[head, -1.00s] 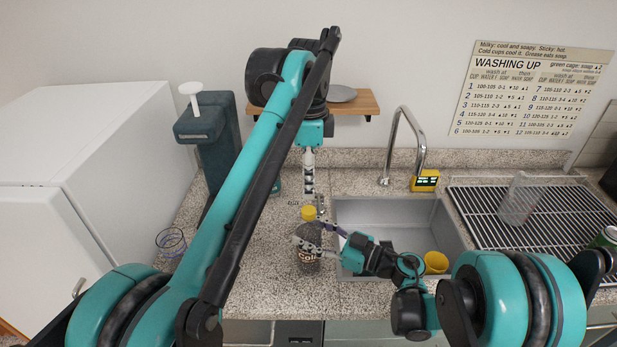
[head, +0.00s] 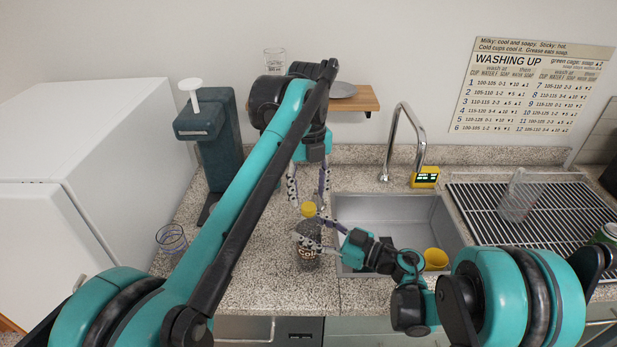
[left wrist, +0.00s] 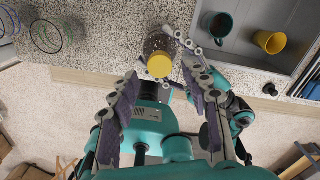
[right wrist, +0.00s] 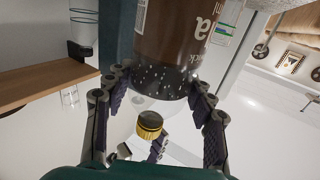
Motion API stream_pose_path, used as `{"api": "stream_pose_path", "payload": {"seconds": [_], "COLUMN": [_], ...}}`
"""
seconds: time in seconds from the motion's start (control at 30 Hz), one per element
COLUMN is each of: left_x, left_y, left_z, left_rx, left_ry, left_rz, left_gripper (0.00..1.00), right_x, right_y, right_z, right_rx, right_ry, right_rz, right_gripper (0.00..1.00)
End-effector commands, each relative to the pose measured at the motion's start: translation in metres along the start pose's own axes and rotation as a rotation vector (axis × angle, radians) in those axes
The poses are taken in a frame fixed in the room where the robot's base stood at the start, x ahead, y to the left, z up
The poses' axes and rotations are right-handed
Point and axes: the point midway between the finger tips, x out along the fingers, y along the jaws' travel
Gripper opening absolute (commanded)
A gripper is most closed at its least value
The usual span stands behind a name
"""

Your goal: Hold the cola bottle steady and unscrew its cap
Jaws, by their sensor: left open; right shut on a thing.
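The cola bottle (head: 308,256) stands upright on the counter left of the sink, dark with a label. Its yellow cap (head: 308,210) is at the top; it also shows in the left wrist view (left wrist: 160,66) and right wrist view (right wrist: 150,122). My right gripper (head: 318,237) is shut on the bottle's upper body from the right; its fingers flank the bottle (right wrist: 178,45) in the right wrist view. My left gripper (head: 309,200) points down from above, open and empty, its fingers on either side of the cap with gaps. I cannot tell whether the cap is loosened.
The sink (head: 385,212) lies right of the bottle, with a yellow cup (head: 436,260) inside and a teal mug (left wrist: 219,25). A tap (head: 388,150), drying rack (head: 480,215), teal dispenser (head: 212,145) and wire-like glass (head: 171,238) stand around.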

Motion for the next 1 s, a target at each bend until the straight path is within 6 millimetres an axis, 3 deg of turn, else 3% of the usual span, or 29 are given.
{"api": "stream_pose_path", "payload": {"seconds": [0.23, 0.57, 0.6, 0.77, 1.0], "left_x": [0.030, 0.035, 0.035, 0.035, 0.035], "left_y": [0.000, 0.000, 0.000, 0.000, 0.000], "left_z": [0.000, 0.000, 0.000, 0.000, 0.000], "left_rx": [-0.001, -0.002, -0.002, -0.002, -0.006], "left_ry": [0.000, 0.000, 0.000, 0.000, 0.000], "left_rz": [0.000, 0.000, 0.000, 0.000, 0.000], "left_gripper": [0.47, 0.47, 0.45, 0.02, 0.00], "right_x": [0.000, 0.000, 0.000, 0.000, 0.000], "right_y": [0.000, 0.000, 0.000, 0.000, 0.000], "right_z": [0.000, 0.000, 0.000, 0.000, 0.000], "right_rx": [0.000, 0.000, 0.000, 0.000, 0.000], "right_ry": [0.000, 0.000, 0.000, 0.000, 0.000], "right_rz": [0.000, 0.000, 0.000, 0.000, 0.000], "right_gripper": [0.00, 0.00, 0.00, 0.00, 0.00]}}
